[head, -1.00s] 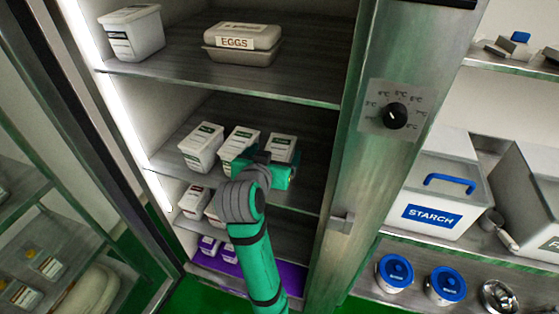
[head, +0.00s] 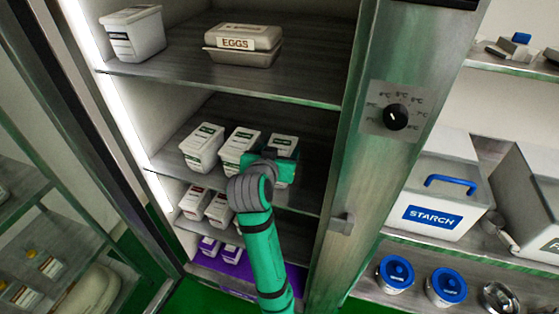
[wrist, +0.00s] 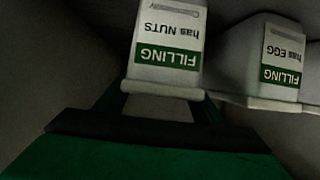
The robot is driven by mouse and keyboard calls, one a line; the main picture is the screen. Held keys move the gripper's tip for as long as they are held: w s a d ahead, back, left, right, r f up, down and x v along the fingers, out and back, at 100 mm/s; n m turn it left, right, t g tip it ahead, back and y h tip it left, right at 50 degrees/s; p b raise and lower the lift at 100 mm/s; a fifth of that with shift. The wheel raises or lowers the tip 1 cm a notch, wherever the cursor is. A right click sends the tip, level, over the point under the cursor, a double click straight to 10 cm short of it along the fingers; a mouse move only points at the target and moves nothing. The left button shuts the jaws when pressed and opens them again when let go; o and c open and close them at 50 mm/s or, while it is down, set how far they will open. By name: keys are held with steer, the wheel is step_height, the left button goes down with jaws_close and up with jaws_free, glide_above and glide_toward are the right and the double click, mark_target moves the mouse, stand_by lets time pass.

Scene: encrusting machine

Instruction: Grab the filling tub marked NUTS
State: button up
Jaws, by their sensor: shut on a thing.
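The NUTS tub (wrist: 166,45) is a white tub with a green FILLING label, which reads upside down in the wrist view. In the head view it is the rightmost of three tubs (head: 284,142) on the middle fridge shelf. My gripper (wrist: 163,103) is shut on it, with dark fingers at both sides of its lid rim. In the head view the green gripper body (head: 270,166) covers much of its front. The EGG filling tub (wrist: 272,60) stands close beside it, in the middle of the row (head: 238,148).
A third tub (head: 202,148) stands at the row's left. Above are an EGGS carton (head: 243,45) and a white tub (head: 133,33). Red-labelled tubs (head: 207,205) and purple-labelled tubs (head: 220,250) sit below. The fridge's metal post (head: 385,160) stands right of the shelf.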

steer(key=shift+r, duration=0.15)
steer(key=shift+r, duration=0.55)
steer(key=s+r, duration=0.1)
steer(key=r, duration=0.1)
steer(key=s+r, duration=0.2)
steer(key=r, duration=0.1)
steer(key=s+a+r, duration=0.1)
steer(key=r, duration=0.1)
steer(key=shift+s+r, duration=0.15)
steer(key=shift+r, duration=0.05)
steer(key=v, duration=1)
steer(key=shift+d+r, duration=0.35)
steer(key=shift+d, duration=0.05)
steer(key=shift+s, duration=0.1)
